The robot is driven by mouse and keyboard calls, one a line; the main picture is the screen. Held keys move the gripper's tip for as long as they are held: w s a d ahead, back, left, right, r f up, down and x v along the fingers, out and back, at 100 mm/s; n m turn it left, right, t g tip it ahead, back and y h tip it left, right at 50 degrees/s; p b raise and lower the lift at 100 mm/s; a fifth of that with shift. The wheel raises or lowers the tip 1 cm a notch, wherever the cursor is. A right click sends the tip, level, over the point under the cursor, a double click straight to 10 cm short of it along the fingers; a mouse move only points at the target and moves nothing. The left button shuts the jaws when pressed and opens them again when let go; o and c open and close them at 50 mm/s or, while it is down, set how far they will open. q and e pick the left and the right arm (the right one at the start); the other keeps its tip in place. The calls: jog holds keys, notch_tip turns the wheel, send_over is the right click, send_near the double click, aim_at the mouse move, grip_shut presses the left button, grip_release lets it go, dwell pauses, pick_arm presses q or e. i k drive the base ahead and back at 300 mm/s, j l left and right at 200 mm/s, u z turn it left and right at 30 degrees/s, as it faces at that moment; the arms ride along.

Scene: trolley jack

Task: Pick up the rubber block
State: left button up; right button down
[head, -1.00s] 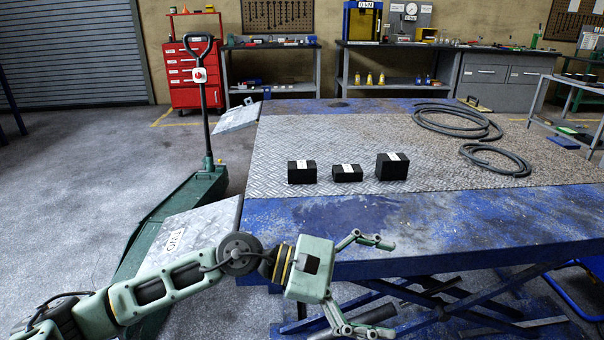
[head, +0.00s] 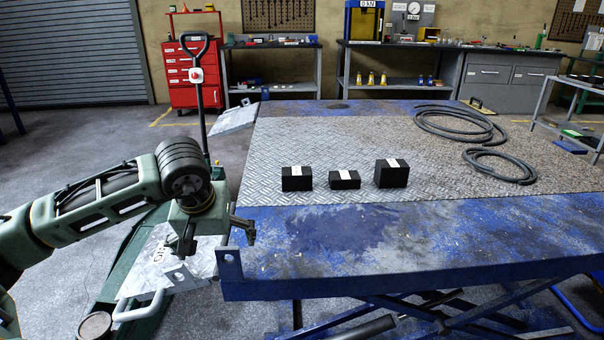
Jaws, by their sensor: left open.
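Three black rubber blocks with white labels stand in a row on the lift table's tread plate. The left block (head: 297,179) is middling in height, the middle block (head: 344,180) is the lowest, and the right block (head: 391,174) is the tallest. I cannot tell which one the task names. My left gripper (head: 217,246) hangs with its fingers down and apart, empty, at the table's left edge. It is to the left of the blocks and nearer to me, touching none of them. My right gripper is not in view.
The blue lift table (head: 400,240) has bare room in front of the blocks. Coiled hoses (head: 455,124) lie at its back right. A green trolley jack (head: 130,250) with an upright handle (head: 201,110) stands along the left side. A metal plate (head: 170,265) lies beneath my left gripper.

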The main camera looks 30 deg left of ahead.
aim_at(293, 179)
jog(key=i, duration=1.3)
